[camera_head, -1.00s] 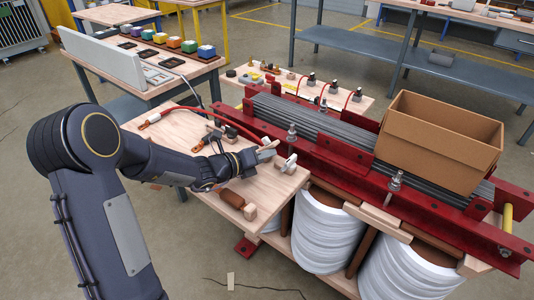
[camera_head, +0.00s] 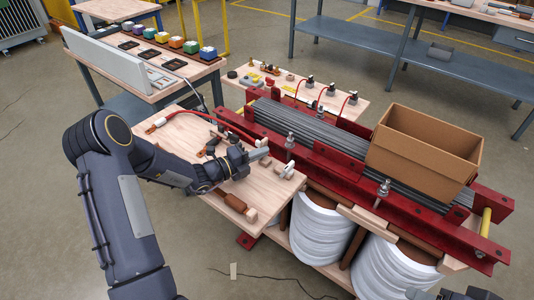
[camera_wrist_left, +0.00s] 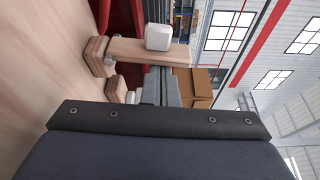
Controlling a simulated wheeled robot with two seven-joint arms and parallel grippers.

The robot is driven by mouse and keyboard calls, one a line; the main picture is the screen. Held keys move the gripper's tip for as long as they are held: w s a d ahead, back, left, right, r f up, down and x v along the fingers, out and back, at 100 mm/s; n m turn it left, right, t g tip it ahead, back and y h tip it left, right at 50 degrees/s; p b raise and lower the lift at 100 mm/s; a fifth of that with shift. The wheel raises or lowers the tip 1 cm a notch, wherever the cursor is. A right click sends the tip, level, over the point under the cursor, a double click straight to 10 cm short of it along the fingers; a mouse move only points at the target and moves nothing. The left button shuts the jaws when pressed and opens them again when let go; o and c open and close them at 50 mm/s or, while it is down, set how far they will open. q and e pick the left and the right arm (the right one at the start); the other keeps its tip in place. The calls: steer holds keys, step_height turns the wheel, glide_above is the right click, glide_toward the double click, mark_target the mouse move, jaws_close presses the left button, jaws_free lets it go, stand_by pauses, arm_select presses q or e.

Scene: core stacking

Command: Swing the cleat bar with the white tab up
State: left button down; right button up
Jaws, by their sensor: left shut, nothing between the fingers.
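The wooden cleat bar (camera_wrist_left: 135,50) with the white tab (camera_wrist_left: 158,37) shows in the left wrist view, standing out from a wooden block (camera_wrist_left: 95,57) away from the board. My left gripper (camera_wrist_left: 165,85) is shut and empty, with its grey fingertips close by the bar; I cannot tell whether they touch it. In the head view my left gripper (camera_head: 260,153) is over the wooden board, beside a white cleat part (camera_head: 290,169). The bar is mostly hidden there. A dark part that looks like my right gripper (camera_head: 420,294) just enters the bottom edge, too cut off to judge.
The red-framed core (camera_head: 320,135) stands right, bearing an open cardboard box (camera_head: 425,150). Another wooden cleat part (camera_wrist_left: 115,88) shows in the wrist view.

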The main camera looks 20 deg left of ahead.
arm_select(q)
steer(key=shift+w+a+r+p, duration=0.1)
steer(key=shift+w+a+p, duration=0.05)
steer(key=shift+a+p, duration=0.35)
steer(key=shift+w+a+r+p, duration=0.15)
steer(key=shift+a+p, duration=0.15)
steer(key=shift+p, duration=0.3)
steer(key=shift+a, duration=0.15)
steer(key=shift+w+r, duration=0.1)
steer(key=shift+r, duration=0.05)
steer(key=s+d+r+p, duration=0.2)
steer(key=s+d+r, duration=0.3)
steer(key=s+r, duration=0.7)
steer(key=shift+s+d+r, duration=0.2)
steer(key=shift+s+r, duration=0.05)
steer(key=shift+s, duration=0.35)
